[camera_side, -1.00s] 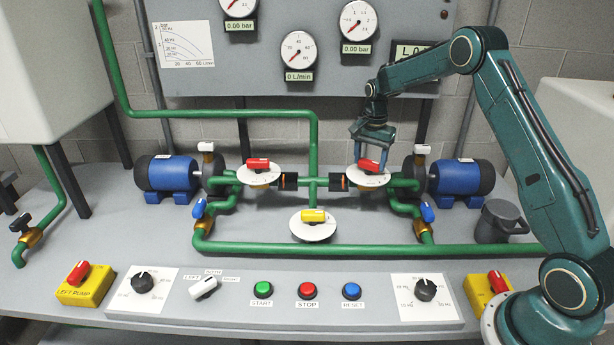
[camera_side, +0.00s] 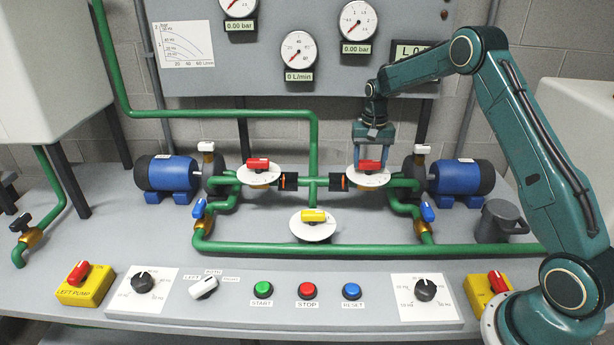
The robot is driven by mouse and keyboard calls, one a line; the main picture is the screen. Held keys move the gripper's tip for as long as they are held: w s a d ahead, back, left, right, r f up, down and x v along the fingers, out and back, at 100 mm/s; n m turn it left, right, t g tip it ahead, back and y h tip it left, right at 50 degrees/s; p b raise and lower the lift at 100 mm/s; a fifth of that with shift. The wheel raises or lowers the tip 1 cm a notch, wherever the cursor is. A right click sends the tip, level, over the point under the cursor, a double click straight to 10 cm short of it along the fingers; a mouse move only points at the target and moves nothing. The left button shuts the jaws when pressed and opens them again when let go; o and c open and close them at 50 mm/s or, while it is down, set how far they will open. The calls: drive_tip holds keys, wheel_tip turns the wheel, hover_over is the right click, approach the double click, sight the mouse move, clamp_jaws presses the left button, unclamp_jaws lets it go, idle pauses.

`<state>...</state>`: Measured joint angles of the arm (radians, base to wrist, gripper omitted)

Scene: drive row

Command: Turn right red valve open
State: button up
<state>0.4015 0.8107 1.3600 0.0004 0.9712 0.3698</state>
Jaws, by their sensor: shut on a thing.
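The right red valve (camera_side: 370,166) is a red handle on a round white dial (camera_side: 368,181), on the green pipe right of centre. My gripper (camera_side: 371,160) points down over it, with one blue-grey finger on each side of the red handle. The fingers are shut on the handle. The handle lies about left to right in the picture. The fingers hide its ends in part.
A left red valve (camera_side: 258,163) and a yellow valve (camera_side: 314,215) sit on their own white dials. Blue pumps stand at left (camera_side: 170,173) and right (camera_side: 461,177). Green pipes surround the valves. A control strip with knobs and buttons (camera_side: 306,291) runs along the front.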

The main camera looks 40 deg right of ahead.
sight(370, 161)
drive_tip(key=shift+r, duration=0.1)
drive_tip(key=o, duration=1)
drive_tip(key=shift+r, duration=6.9)
